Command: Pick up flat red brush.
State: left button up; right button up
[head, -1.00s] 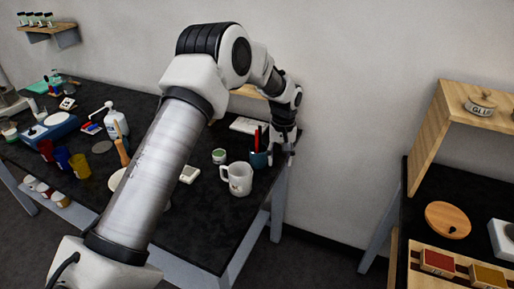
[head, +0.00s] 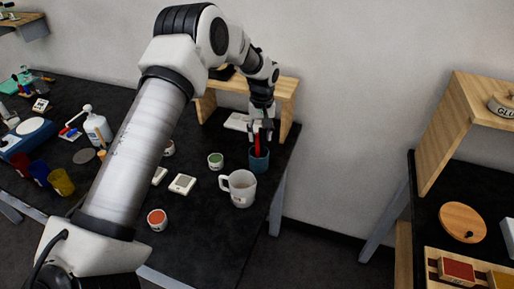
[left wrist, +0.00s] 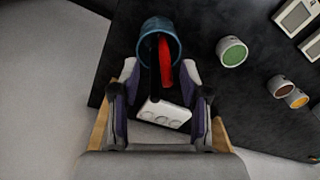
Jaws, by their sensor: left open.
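The flat red brush (head: 257,141) stands upright in a teal cup (head: 259,162) near the right corner of the dark table. In the left wrist view, the red brush (left wrist: 164,62) and a black-handled item lean in the teal cup (left wrist: 160,30). My left gripper (head: 262,128) is above the cup, at the top of the brush. In the left wrist view, its open fingers (left wrist: 160,88) are on both sides of the brush, apart from it. My right gripper is not in view.
A white mug (head: 241,189) stands close in front of the cup. A green-topped jar (head: 215,161) is to its left. A small wooden shelf (head: 288,100) stands behind the gripper. Another table with a wooden stand (head: 452,130) is at right.

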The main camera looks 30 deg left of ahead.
aim_at(257, 142)
pick_arm(q)
jog(key=f, duration=0.1)
jog(key=a+f, duration=0.1)
jog(key=f, duration=0.1)
jog(key=f+p, duration=0.1)
jog(key=shift+w+a+f, duration=0.25)
jog(key=shift+a+f, duration=0.1)
jog(key=shift+f, duration=0.05)
jog(key=shift+s+d+r, duration=0.1)
jog(key=shift+d, duration=0.05)
jog(key=shift+s+d+r, duration=0.15)
jog(key=shift+d+r, duration=0.05)
jog(key=shift+d, duration=0.1)
grip_shut()
jog(key=shift+a+f, duration=0.1)
jog(key=shift+a, duration=0.05)
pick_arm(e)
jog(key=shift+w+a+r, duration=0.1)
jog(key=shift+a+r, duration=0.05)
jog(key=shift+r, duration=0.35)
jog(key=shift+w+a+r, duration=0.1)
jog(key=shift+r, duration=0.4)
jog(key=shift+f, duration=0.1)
